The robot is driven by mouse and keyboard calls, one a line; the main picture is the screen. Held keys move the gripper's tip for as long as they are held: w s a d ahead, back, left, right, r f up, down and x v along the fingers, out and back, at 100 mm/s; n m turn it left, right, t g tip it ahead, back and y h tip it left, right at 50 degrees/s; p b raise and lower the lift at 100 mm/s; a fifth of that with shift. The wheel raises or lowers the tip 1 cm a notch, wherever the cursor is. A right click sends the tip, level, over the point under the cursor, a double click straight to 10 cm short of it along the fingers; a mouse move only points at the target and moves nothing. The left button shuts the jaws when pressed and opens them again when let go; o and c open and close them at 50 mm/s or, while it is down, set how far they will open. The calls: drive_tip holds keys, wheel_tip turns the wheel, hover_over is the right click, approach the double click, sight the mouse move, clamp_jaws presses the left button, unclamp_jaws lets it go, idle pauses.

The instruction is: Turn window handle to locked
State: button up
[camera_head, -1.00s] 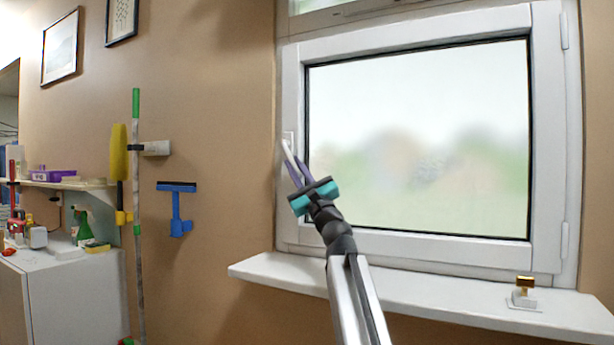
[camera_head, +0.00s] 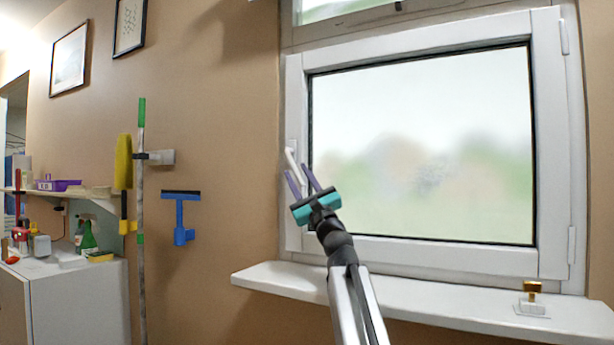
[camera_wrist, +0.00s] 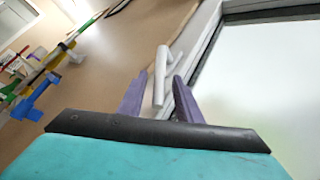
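The white window handle (camera_head: 293,161) sits on the left side of the white window frame (camera_head: 294,215). Its lever points downward, slanting a little to the right in the head view. My gripper (camera_head: 303,177) is open, with its two purple fingers apart just below and in front of the handle. In the wrist view, the handle (camera_wrist: 160,78) shows between the open fingertips (camera_wrist: 156,85), with gaps on both sides near its lower end. Whether a finger touches the lever cannot be told. The window is shut.
A white sill (camera_head: 400,306) runs below the window, with a small gold-topped object (camera_head: 532,300) at its right. A blue squeegee (camera_head: 181,218) and a yellow duster (camera_head: 123,165) hang on the wall to the left. The wall beside the handle is bare.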

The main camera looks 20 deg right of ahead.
idle(0.3)
drive_tip(key=shift+p+v, duration=0.65)
drive_tip(key=shift+v, duration=3.05)
